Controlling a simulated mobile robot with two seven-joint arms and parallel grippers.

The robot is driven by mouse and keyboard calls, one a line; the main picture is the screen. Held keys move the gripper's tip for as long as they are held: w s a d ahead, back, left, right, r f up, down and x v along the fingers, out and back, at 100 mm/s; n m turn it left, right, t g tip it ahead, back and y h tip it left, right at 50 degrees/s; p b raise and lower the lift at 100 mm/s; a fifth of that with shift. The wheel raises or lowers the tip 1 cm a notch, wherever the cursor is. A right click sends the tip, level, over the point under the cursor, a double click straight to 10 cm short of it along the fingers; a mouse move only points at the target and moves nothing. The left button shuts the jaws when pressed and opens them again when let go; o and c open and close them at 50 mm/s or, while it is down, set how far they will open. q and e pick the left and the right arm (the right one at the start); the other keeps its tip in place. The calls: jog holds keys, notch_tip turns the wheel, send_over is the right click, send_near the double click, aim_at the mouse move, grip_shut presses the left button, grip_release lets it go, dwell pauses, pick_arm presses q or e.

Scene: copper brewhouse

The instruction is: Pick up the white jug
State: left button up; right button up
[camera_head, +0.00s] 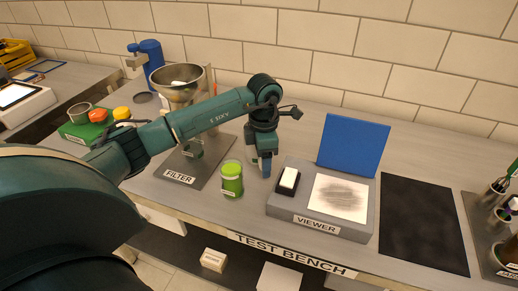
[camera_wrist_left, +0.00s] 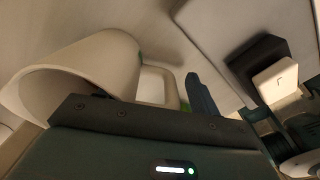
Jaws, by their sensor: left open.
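The white jug (camera_wrist_left: 95,75) shows in the left wrist view at the left, with its round open mouth toward the lower left and its loop handle (camera_wrist_left: 172,80) on the right. In the head view my left gripper and wrist hide most or all of it. My left gripper (camera_head: 265,168) points down over the bench, between the green-lidded jar and the viewer. It is open, with nothing seen between its fingers. In the wrist view a dark finger (camera_wrist_left: 201,97) is just right of the handle; I cannot tell whether they touch. My right gripper is not in view.
A green jar (camera_head: 231,180) stands left of my gripper. The grey viewer (camera_head: 285,208) with a blue upright panel (camera_head: 352,146) is close on the right. The filter stand with a metal funnel (camera_head: 180,85) is behind left. A black mat (camera_head: 422,225) lies farther right.

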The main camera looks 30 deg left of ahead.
pick_arm(q)
jog(key=shift+f, duration=0.1)
jog(key=shift+c, duration=0.2)
jog(key=c, duration=1)
jog(key=shift+c, duration=0.2)
